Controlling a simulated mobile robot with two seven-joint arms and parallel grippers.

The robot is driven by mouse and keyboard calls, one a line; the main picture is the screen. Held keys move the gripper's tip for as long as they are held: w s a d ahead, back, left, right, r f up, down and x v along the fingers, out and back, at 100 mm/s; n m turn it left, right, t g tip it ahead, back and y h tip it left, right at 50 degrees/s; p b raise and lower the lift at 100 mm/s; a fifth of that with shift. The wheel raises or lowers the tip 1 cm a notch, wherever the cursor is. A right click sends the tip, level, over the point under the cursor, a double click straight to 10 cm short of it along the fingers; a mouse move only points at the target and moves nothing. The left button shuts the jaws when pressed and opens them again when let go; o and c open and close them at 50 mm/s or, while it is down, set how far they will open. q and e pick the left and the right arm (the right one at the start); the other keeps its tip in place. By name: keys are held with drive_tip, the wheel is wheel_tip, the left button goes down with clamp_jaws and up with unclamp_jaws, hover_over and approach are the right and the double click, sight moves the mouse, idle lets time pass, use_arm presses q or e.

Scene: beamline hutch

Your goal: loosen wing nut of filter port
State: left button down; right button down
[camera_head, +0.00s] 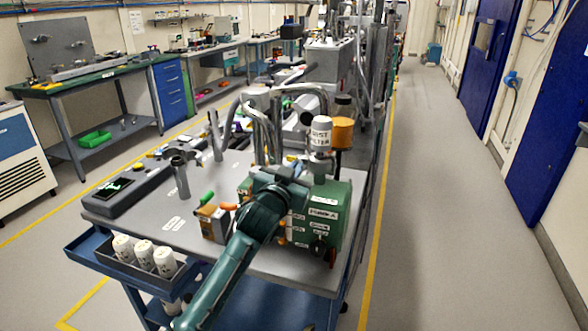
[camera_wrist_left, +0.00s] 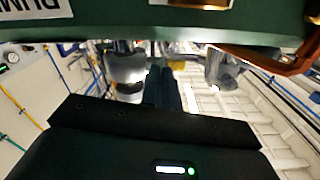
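The green pump (camera_head: 325,203) sits at the front right of the cart. A white dust filter canister (camera_head: 320,134) stands upright on a metal port (camera_head: 319,167) on top of it. I cannot make out a wing nut there. My left gripper (camera_head: 298,168) is over the pump's top left, close to the port; my wrist hides much of the pump's top. In the left wrist view, its two dark fingers (camera_wrist_left: 165,88) lie close together, with nothing seen between them. The pump's green body (camera_wrist_left: 110,30) spans the top of that view. My right gripper is not in view.
The grey cart top (camera_head: 160,217) holds a dark box with a screen (camera_head: 112,190) and a small orange-handled box (camera_head: 213,222). White bottles (camera_head: 143,252) stand in a side tray. Bent metal pipes (camera_head: 262,130) rise behind the pump. The right aisle is clear.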

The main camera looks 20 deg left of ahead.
use_arm(q)
drive_tip(key=shift+n, duration=0.5)
drive_tip(key=c, duration=1.6)
unclamp_jaws()
drive_tip(key=shift+c, duration=0.2)
drive_tip(key=s+b, duration=0.1)
drive_tip(key=s, duration=1.2)
drive_tip(key=shift+a, duration=0.2)
